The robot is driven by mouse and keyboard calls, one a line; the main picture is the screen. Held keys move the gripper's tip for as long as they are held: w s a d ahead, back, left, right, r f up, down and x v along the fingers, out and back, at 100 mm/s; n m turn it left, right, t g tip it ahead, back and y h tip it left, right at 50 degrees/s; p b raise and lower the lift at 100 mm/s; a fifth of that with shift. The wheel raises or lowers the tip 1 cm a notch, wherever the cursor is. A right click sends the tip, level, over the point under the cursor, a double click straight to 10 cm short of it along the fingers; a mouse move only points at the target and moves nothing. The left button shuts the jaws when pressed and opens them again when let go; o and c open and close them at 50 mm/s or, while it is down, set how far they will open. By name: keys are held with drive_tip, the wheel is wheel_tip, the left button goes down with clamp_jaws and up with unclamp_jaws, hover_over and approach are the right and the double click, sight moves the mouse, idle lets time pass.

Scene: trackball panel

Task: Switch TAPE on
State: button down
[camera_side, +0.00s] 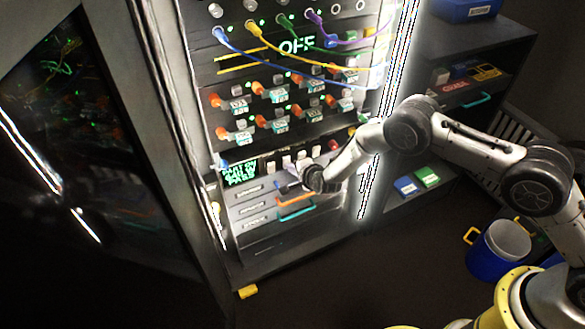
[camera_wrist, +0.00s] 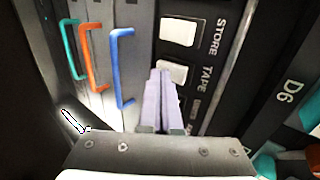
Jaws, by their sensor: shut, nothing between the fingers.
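The TAPE switch (camera_wrist: 173,72) is a pale rocker beside the printed word TAPE in the wrist view. My gripper (camera_wrist: 161,76) is shut and empty, its pale fingers pointing at the panel, with the tips overlapping the lower-left edge of that switch in the picture. I cannot tell whether they touch it. In the side view my gripper (camera_side: 284,187) is in front of the lower rack, just below the row of pale switches (camera_side: 287,161). Their labels are too small to read there, and I cannot tell whether TAPE is on or off.
The STORE switch (camera_wrist: 178,31) is next to TAPE. A blue handle (camera_wrist: 117,65), an orange handle (camera_wrist: 88,58) and a teal handle (camera_wrist: 69,48) stick out from drawers close by. A green text display (camera_side: 240,172) is left of the switches; patch cables (camera_side: 262,42) hang higher up.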

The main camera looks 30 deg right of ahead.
drive_tip(key=shift+w, duration=0.15)
idle(0.4)
drive_tip(key=shift+r, duration=0.8)
drive_tip(key=s+f+v, duration=0.1)
drive_tip(key=v, duration=1.2)
drive_tip(key=shift+s, duration=0.3)
